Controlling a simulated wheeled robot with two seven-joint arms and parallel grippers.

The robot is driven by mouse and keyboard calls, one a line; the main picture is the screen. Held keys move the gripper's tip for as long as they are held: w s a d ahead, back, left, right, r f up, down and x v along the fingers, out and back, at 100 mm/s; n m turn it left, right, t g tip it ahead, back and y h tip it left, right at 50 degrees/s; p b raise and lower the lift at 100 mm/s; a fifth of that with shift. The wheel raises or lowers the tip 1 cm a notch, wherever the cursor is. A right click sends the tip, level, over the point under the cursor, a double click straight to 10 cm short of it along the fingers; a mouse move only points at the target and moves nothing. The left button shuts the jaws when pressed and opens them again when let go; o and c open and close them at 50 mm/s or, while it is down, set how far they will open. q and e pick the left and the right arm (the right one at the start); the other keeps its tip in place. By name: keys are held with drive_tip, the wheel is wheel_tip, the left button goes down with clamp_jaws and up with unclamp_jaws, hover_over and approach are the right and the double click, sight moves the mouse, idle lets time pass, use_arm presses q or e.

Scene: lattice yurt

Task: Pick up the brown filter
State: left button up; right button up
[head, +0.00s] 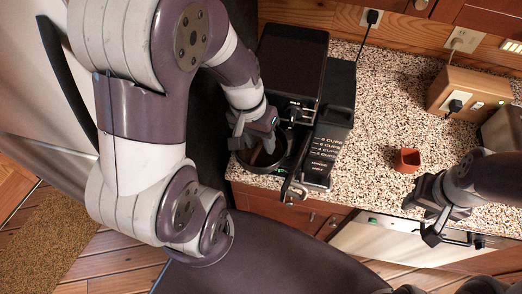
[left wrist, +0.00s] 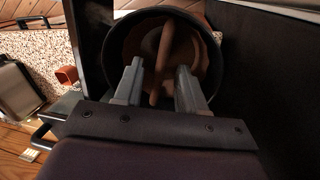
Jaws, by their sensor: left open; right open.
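The brown filter (left wrist: 163,52) sits inside a round black basket (left wrist: 113,40) in the left wrist view. A brown upright part of it stands between my left fingers. In the head view the filter (head: 262,158) shows partly inside the basket at the front of the black coffee maker (head: 292,60); my left wrist hides some of it. My left gripper (head: 256,138) is open, over the basket, with its fingers pointing into it. In the left wrist view its fingers (left wrist: 159,78) are on either side of the brown part; contact cannot be told. My right gripper (head: 428,212) is open and empty.
A black container with cup markings (head: 322,152) stands right of the basket. A small orange-brown pot (head: 407,160) stands on the speckled counter (head: 385,100), with bare surface around it. A wooden socket box (head: 455,92) is at the right. The counter's front edge lies near the basket.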

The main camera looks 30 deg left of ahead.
use_arm(q)
drive_tip(key=shift+s, duration=0.3)
drive_tip(key=shift+w, duration=0.15)
clamp_jaws()
use_arm(e)
drive_tip(key=shift+s, duration=0.15)
use_arm(q)
drive_tip(key=shift+r, duration=0.6)
wheel_tip(320, 180, up, 6)
drive_tip(key=shift+w+f+b, duration=0.1)
drive_tip(key=shift+f+b, duration=0.05)
drive_tip(key=shift+b, duration=0.2)
wheel_tip(320, 180, up, 12)
drive_tip(key=p, duration=0.9)
drive_tip(key=shift+f, duration=0.15)
use_arm(e)
wheel_tip(320, 180, up, 8)
drive_tip(key=shift+r, duration=0.15)
